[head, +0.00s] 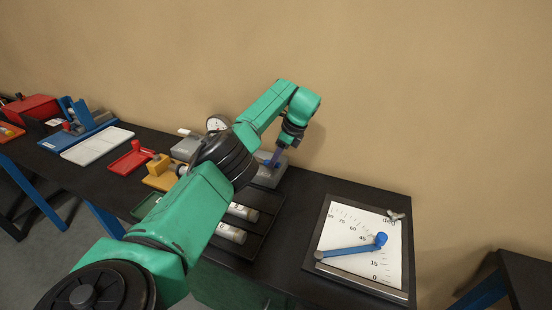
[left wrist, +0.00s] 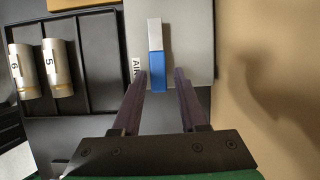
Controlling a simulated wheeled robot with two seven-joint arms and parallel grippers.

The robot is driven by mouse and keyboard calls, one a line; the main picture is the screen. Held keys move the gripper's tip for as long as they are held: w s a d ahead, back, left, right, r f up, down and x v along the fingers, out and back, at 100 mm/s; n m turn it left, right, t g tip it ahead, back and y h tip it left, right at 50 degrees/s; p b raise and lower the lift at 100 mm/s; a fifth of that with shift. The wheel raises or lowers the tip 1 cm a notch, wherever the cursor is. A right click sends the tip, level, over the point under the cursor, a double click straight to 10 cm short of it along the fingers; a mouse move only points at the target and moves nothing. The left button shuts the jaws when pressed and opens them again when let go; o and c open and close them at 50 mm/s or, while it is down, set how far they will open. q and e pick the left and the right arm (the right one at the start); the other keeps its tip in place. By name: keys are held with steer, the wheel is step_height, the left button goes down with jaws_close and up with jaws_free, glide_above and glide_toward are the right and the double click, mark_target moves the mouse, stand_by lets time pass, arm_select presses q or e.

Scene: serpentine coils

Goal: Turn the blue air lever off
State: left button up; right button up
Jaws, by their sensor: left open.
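The blue air lever (left wrist: 157,73) shows in the left wrist view on a grey box (left wrist: 199,40) with a label reading "AIR" (left wrist: 136,69). A pale grey piece (left wrist: 154,33) continues from its far end. My left gripper (left wrist: 161,77) is open, with its two dark fingers reaching to either side of the blue lever. I cannot tell whether they touch it. In the head view the left gripper (head: 273,158) points down at the grey box (head: 268,176) near the wall. The lever cannot be made out there. My right gripper is not seen.
A black tray (head: 262,233) with labelled cylinders (head: 231,233) lies beside the grey box. An angle board (head: 340,222) with a separate blue arm (head: 352,250) is at the right. A gauge (head: 217,123), red tray (head: 128,162) and white board (head: 98,145) stand left. The wall is close behind.

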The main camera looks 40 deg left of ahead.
arm_select(q)
steer(key=shift+o, duration=0.3)
steer(key=shift+d+r, duration=0.1)
steer(key=shift+r, duration=0.05)
steer(key=p+v, duration=0.7)
steer(key=v, duration=0.7)
steer(key=shift+d, duration=0.15)
